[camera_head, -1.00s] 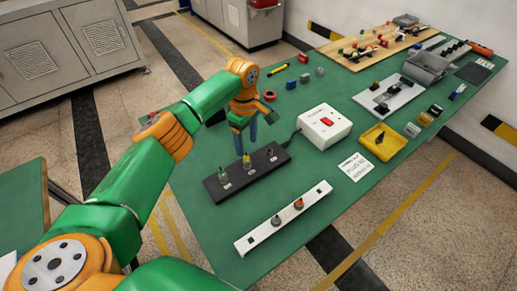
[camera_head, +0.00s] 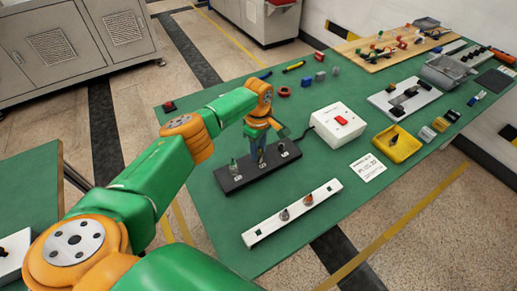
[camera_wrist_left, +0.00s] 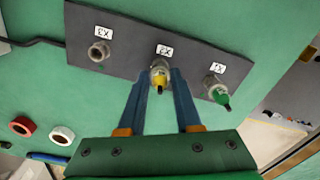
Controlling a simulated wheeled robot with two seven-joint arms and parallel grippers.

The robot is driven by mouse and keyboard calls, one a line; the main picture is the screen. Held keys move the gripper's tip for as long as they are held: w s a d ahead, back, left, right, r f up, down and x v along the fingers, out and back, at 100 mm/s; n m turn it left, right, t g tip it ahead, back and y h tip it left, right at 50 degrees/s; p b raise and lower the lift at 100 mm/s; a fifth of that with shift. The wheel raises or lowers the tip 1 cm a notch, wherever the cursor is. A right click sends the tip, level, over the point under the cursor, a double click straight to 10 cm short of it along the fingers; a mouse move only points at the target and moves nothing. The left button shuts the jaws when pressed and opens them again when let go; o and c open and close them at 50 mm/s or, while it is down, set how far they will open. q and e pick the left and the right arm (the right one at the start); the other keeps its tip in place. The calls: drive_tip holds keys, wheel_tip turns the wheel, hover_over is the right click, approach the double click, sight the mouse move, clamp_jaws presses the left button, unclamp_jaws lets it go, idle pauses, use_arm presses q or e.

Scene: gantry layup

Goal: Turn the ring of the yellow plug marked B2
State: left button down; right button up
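The yellow plug (camera_wrist_left: 160,76) sits in the middle socket, labelled X2, of a dark socket bar (camera_wrist_left: 125,34). No B2 mark is readable on it. My left gripper (camera_wrist_left: 161,72) has one blue finger on each side of the plug's ring; whether they touch it I cannot tell. In the head view, the left gripper (camera_head: 262,158) is low over the middle of the bar (camera_head: 232,184) and mostly hides the plug. A green plug (camera_wrist_left: 218,92) is in socket X1. Socket X3 (camera_wrist_left: 98,51) holds no plug. My right gripper is out of view.
A white box with a red switch (camera_head: 337,124) stands close behind the bar, to the right. A white rail (camera_head: 262,232) with two plugs lies in front. A yellow tray (camera_head: 408,148) is farther right. Red and white rings (camera_wrist_left: 61,135) lie on the green table.

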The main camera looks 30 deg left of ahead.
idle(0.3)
use_arm(q)
drive_tip(key=shift+d+r+m+p, duration=0.1)
drive_tip(key=shift+m+p, duration=0.55)
drive_tip(key=shift+m, duration=1.25)
drive_tip(key=m+p, duration=0.1)
drive_tip(key=m, duration=1.1)
drive_tip(key=shift+m, duration=0.3)
drive_tip(key=m, duration=0.6)
drive_tip(key=shift+m, duration=0.4)
drive_tip(key=c, duration=0.6)
unclamp_jaws()
